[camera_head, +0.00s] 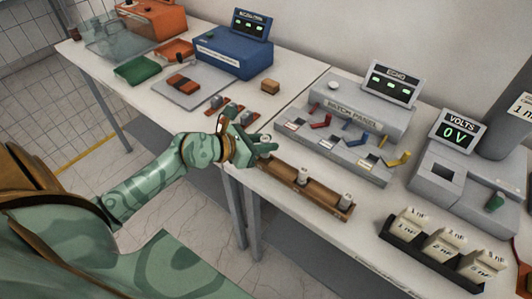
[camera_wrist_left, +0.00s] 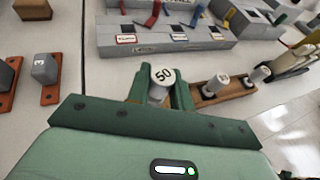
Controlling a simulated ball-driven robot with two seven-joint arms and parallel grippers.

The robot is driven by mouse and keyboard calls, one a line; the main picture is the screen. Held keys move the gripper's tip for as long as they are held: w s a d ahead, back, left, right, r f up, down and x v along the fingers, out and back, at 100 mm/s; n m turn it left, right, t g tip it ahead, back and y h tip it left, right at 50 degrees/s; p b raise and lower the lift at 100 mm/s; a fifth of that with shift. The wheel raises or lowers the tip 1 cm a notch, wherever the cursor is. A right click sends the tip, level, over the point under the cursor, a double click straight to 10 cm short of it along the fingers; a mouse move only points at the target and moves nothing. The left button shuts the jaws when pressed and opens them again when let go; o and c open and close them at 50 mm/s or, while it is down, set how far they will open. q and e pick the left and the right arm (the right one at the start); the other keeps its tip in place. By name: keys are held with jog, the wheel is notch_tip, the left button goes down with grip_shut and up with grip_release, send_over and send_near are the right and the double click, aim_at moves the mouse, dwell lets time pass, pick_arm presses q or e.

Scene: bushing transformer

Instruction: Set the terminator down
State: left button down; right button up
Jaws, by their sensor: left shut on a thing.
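My left gripper (camera_head: 266,149) is shut on a pale cylindrical terminator marked 50 on its top. In the left wrist view the terminator (camera_wrist_left: 163,76) stands between the two green fingers (camera_wrist_left: 161,92). The wooden rack (camera_head: 322,196) runs right from beneath the fingers along the bench's front edge. It also shows in the left wrist view (camera_wrist_left: 236,92). Two other capped cylinders, a middle one (camera_head: 303,175) and an end one (camera_head: 346,200), stand in it. The fingers hide the held terminator's base, so I cannot tell whether it touches the rack. My right gripper is out of view.
The grey patch panel (camera_head: 350,125) with coloured levers stands behind the rack. Small grey blocks on orange bases (camera_head: 232,112) lie left of the gripper. A black tray (camera_head: 425,252) of labelled blocks sits at front right. Some bench between rack and panel is clear.

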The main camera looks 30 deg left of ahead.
pick_arm(q)
jog(key=f, duration=0.1)
jog(key=f+b, duration=0.1)
jog(key=f, duration=0.2)
jog(key=shift+w+a+b, duration=0.15)
jog(key=shift+w+b, duration=0.2)
jog(key=shift+b, duration=0.05)
jog(key=shift+r, duration=0.1)
jog(key=c, duration=1.6)
grip_release()
jog(key=shift+f, duration=0.2)
jog(key=shift+c, duration=0.2)
jog(key=o, duration=0.4)
jog(key=shift+r, duration=0.3)
jog(key=p+v, duration=0.1)
jog(key=v, duration=1.1)
